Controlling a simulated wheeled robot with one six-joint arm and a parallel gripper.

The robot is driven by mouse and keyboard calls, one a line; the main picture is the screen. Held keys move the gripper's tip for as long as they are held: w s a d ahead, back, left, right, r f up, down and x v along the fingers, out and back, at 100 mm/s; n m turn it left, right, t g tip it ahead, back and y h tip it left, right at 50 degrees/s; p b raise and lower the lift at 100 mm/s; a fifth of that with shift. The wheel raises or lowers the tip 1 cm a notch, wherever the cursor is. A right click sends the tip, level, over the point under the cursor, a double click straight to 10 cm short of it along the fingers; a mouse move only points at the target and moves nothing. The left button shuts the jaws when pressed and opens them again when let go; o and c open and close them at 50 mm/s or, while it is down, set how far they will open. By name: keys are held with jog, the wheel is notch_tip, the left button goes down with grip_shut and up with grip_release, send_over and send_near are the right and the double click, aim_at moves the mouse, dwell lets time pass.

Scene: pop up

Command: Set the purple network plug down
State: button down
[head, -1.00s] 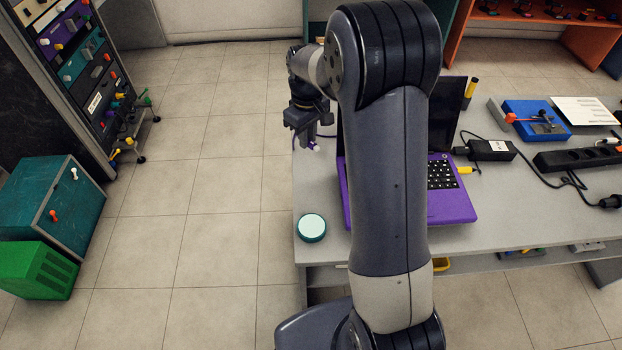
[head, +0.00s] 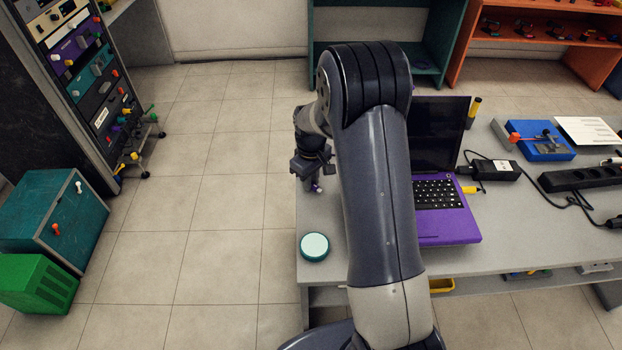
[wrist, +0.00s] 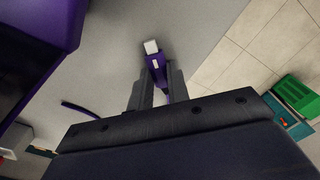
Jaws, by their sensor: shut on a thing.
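My gripper (head: 314,182) is shut on the purple network plug (wrist: 155,62), which sticks out beyond the fingertips with its pale end forward. In the head view the plug (head: 317,188) shows small below the jaws, over the left part of the grey table (head: 325,213). In the wrist view my gripper (wrist: 159,80) has a finger on each side of the plug, and bare tabletop lies behind it. A purple cable piece shows at the left there. I cannot tell whether the plug touches the table.
An open purple laptop (head: 455,232) stands right of my gripper, partly hidden by my arm. A round teal-rimmed disc (head: 315,247) lies near the table's front left corner. A black adapter (head: 489,169) and power strip (head: 580,179) lie farther right. The table's left edge is close to the plug.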

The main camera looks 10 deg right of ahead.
jog(key=shift+f, duration=0.1)
jog(key=c, duration=1.8)
grip_release()
jog(key=shift+f, duration=0.1)
jog(key=o, duration=0.5)
jog(key=shift+c, duration=0.2)
notch_tip(320, 180, up, 12)
jog(key=shift+r, duration=0.25)
